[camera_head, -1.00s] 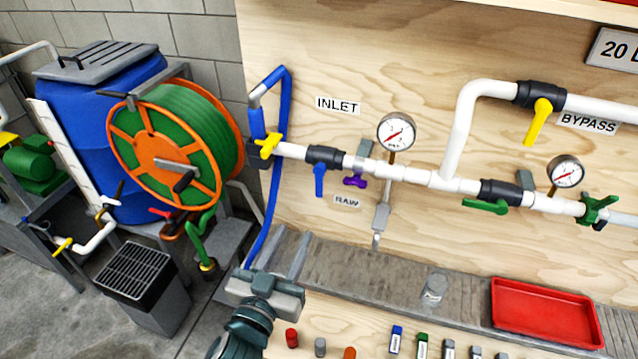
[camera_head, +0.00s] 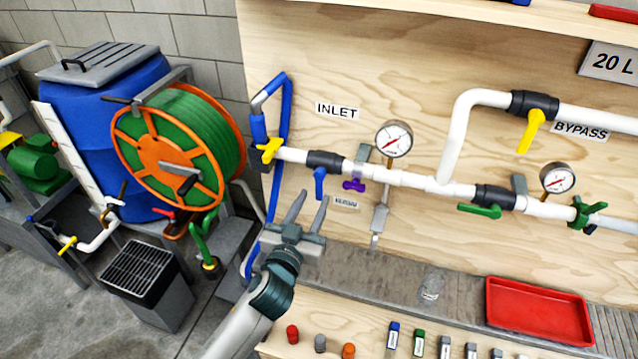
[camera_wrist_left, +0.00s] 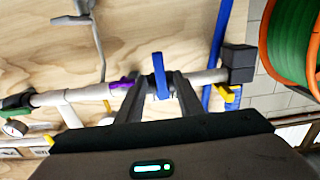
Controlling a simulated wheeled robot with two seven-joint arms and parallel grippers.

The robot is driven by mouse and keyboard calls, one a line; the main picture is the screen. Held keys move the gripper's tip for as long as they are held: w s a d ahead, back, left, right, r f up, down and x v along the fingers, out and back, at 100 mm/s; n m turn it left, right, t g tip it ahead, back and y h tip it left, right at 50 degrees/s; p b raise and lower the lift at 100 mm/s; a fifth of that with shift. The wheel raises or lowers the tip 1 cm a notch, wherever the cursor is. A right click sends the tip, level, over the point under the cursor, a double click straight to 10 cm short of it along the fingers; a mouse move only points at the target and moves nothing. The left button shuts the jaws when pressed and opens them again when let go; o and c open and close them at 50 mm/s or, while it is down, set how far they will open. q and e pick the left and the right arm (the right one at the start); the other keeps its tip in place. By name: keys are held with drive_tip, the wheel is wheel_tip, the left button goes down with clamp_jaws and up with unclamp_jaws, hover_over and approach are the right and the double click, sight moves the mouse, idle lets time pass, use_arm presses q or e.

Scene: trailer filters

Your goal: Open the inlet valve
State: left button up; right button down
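The inlet valve (camera_head: 325,160) has a black body on the white pipe below the INLET label (camera_head: 337,111). Its blue lever handle (camera_head: 319,183) hangs down, across the pipe. My left gripper (camera_head: 311,199) is open, its two fingers pointing up just below the blue handle in the head view. In the left wrist view, the blue handle (camera_wrist_left: 160,76) shows between the two spread fingers (camera_wrist_left: 158,90); no contact is visible. My right gripper is not in view.
A yellow handle (camera_head: 269,149) and blue hose (camera_head: 272,215) are left of the valve. A purple handle (camera_head: 353,185) and a pressure gauge (camera_head: 394,139) are to its right. A hose reel (camera_head: 182,160) stands further left. A red tray (camera_head: 538,312) lies at lower right.

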sight(318, 190)
use_arm(q)
drive_tip(key=shift+p+x, duration=0.55)
drive_tip(key=shift+x, duration=2.05)
clamp_jaws()
